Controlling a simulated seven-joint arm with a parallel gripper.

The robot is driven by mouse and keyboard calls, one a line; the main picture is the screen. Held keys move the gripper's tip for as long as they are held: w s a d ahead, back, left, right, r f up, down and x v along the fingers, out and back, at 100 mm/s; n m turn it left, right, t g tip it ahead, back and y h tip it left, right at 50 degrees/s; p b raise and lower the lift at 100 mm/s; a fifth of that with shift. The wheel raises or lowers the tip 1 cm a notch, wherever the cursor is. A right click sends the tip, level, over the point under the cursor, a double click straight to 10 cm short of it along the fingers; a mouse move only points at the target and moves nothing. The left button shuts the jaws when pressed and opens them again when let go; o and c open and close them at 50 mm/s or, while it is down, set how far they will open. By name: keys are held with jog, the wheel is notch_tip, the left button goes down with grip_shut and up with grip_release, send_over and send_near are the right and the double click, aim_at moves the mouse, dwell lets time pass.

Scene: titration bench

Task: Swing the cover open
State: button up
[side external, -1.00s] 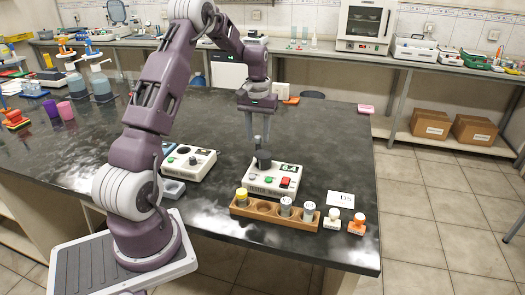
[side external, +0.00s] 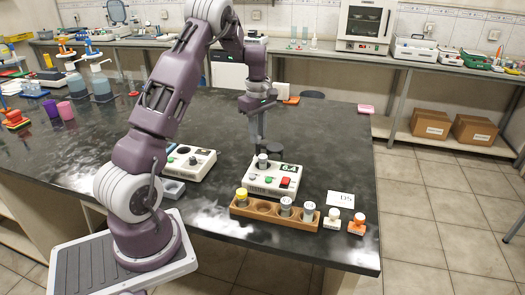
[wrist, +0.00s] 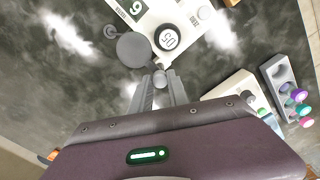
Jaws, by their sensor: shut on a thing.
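The meter (side external: 268,182) is a white box with a display, a green button and a red button. Its dark round cover (side external: 273,149) is swung off to the back, beside the well, and shows as a grey disc in the wrist view (wrist: 132,50). A vial with a white-labelled top (wrist: 167,38) stands uncovered in the well; it also shows in the side view (side external: 262,162). My gripper (wrist: 160,77) is shut on the small knob at the cover's edge. In the side view, my gripper (side external: 257,141) is just behind the vial.
A wooden rack (side external: 264,209) with several vials stands in front of the meter. A second white device (side external: 190,162) is to the left.

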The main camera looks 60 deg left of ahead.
grip_shut()
jog(key=n, duration=0.5)
jog(key=shift+n, duration=0.3)
jog(key=n, duration=0.6)
jog(key=o, duration=1.2)
grip_release()
jog(key=shift+r, duration=3.55)
